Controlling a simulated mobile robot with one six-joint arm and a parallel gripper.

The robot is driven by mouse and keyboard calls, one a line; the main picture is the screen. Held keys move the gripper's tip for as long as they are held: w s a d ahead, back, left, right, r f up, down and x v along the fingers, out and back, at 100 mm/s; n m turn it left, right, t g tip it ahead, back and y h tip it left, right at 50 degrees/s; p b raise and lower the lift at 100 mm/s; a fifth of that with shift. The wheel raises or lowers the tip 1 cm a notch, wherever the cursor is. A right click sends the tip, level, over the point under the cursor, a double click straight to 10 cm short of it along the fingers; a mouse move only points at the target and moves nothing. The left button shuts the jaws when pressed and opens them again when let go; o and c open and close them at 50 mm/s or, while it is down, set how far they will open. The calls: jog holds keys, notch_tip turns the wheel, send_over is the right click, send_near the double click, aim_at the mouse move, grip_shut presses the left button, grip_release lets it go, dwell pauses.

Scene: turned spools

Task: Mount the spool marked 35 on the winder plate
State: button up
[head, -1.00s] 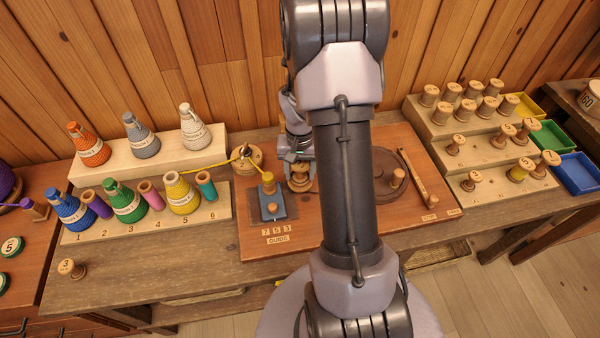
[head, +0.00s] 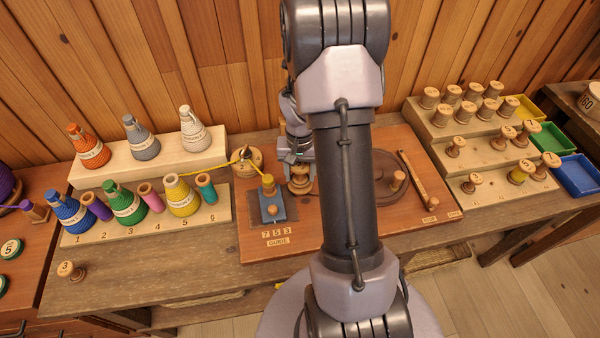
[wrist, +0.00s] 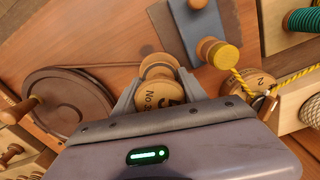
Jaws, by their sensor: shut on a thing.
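A pale wooden spool (wrist: 160,68) is between my gripper's fingers in the wrist view. Its near flange shows "No" and a large 5; the rest of the marking is partly covered. My gripper (wrist: 158,84) is shut on this spool. In the head view the spool (head: 300,181) is below my gripper (head: 298,163), over the red-brown winder board (head: 335,215). The winder plate's spot under the spool is hidden, so I cannot tell whether the spool touches it. A belt runs from the dark crank wheel (wrist: 68,105) toward the spool.
Left of the spool stand a blue guide block (head: 271,207) with a yellow-topped post and a round wooden piece (head: 247,163) with yellow thread. Stepped racks (head: 440,125) of spools stand right. Yarn cones (head: 183,196) stand left.

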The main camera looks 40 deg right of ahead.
aim_at(300, 165)
jog(key=shift+f+b, duration=0.5)
jog(key=shift+f, duration=0.15)
jog(key=o, duration=1.1)
notch_tip(300, 165, up, 11)
jog(key=p, duration=0.8)
jog(key=shift+r, duration=0.15)
